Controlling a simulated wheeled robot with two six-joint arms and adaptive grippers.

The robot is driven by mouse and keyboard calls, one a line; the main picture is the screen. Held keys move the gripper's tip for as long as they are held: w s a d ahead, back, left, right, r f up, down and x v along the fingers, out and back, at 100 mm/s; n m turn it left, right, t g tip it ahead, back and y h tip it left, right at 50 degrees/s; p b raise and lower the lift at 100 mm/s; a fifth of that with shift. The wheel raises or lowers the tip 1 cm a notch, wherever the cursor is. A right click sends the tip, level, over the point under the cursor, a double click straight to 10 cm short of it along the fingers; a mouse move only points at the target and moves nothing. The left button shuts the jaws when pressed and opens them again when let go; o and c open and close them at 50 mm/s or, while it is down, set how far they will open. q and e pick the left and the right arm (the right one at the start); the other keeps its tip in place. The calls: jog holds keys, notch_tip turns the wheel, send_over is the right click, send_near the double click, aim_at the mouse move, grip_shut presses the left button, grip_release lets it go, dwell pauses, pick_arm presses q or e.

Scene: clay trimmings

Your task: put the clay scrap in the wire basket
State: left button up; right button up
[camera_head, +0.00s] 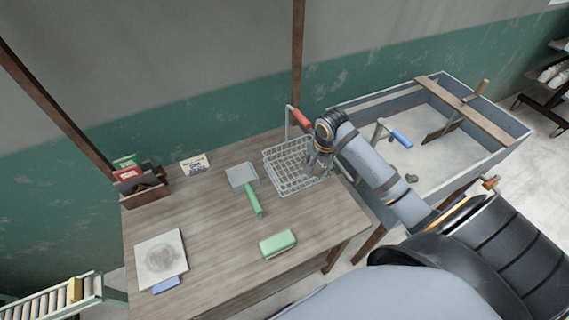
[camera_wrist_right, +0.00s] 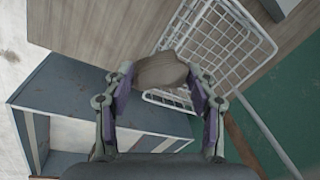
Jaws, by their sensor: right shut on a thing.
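The clay scrap (camera_wrist_right: 162,71) is a brown-grey lump between the fingers of my right gripper (camera_wrist_right: 160,88) in the wrist view. The gripper is shut on it. The white wire basket (camera_head: 284,168) stands at the table's back right corner in the head view, with a red-handled part at its back. My right gripper (camera_head: 318,165) is at the basket's right side there, and I cannot clearly make out the scrap. In the wrist view the basket (camera_wrist_right: 222,42) lies beyond the scrap, which overlaps its near edge. How high the scrap is held is unclear. My left gripper is not in view.
The wooden table (camera_head: 205,225) also holds a green-handled scraper (camera_head: 253,200), a green block (camera_head: 278,243), a square slab (camera_head: 161,258) with a blue block, and a wooden box (camera_head: 145,190). A grey trough (camera_head: 440,125) with a blue-handled tool (camera_head: 400,137) stands at right.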

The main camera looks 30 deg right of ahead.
jog(key=shift+w+a+f, duration=0.2)
jog(key=shift+w+a, duration=0.3)
jog(key=shift+w, duration=0.1)
jog(key=shift+w+a+f, duration=0.2)
jog(key=shift+w+a, duration=0.25)
jog(key=shift+w, duration=0.1)
jog(key=w+a+f, duration=0.1)
jog(key=w, duration=0.2)
jog(key=p, duration=0.1)
send_near(281, 175)
jog(key=shift+d+f, duration=0.2)
jog(key=shift+f, duration=0.75)
jog(key=shift+w+a+f, duration=0.1)
jog(key=shift+w+f, duration=0.25)
jog(key=shift+f, duration=0.05)
jog(key=shift+w+a+f, duration=0.15)
jog(key=shift+f, duration=0.1)
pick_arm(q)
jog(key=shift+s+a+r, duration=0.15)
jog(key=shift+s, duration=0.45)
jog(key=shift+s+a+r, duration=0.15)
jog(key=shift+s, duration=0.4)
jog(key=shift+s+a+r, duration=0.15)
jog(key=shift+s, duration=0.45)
pick_arm(e)
jog(key=shift+f, duration=1.5)
